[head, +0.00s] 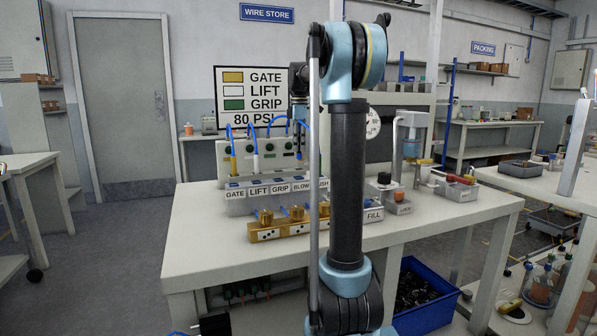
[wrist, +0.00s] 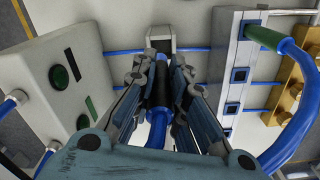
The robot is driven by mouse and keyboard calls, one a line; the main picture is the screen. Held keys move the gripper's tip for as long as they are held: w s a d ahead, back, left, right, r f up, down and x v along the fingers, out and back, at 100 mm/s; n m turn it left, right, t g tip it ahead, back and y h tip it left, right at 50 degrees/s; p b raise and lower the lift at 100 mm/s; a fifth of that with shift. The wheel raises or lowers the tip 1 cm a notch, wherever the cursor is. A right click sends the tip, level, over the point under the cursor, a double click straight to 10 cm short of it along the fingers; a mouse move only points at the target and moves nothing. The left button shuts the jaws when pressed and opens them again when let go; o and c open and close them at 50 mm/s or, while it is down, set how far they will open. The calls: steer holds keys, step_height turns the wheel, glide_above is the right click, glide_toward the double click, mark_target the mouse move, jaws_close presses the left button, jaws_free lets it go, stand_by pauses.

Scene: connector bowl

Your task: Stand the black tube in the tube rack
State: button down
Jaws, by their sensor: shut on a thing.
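My gripper (wrist: 160,72) is shut on a black sleeve (wrist: 157,96) with a blue hose running from its near end, in the wrist view. The far end of the sleeve is close to a small grey block (wrist: 160,33); I cannot tell whether they touch. In the head view my gripper is small and partly hidden behind my arm, above the bench. No plain tube rack can be made out. A grey holder (head: 236,208) with labels GATE, LIFT, GRIP, BLOW and PUSH stands on the bench; I cannot tell if it is the rack.
A pale panel with green buttons (wrist: 60,76) stands left of my gripper in the wrist view. A panel with blue square ports (wrist: 239,75) and a looping blue hose (wrist: 297,128) are at right. Brass blocks (head: 264,233) sit along the front of the bench (head: 200,260).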

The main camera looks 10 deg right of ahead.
steer(key=shift+f, duration=3.7)
steer(key=shift+s+f, duration=0.2)
steer(key=shift+f, duration=0.1)
steer(key=shift+s+f, duration=0.1)
steer(key=shift+s, duration=0.15)
steer(key=c, duration=1.8)
jaws_free()
steer(key=shift+o, duration=1)
steer(key=shift+s, duration=0.15)
steer(key=shift+w+f, duration=0.35)
steer(key=shift+w, duration=0.2)
steer(key=shift+w+f, duration=0.3)
steer(key=shift+w, duration=0.2)
steer(key=shift+s+r, duration=0.4)
steer(key=shift+r, duration=0.05)
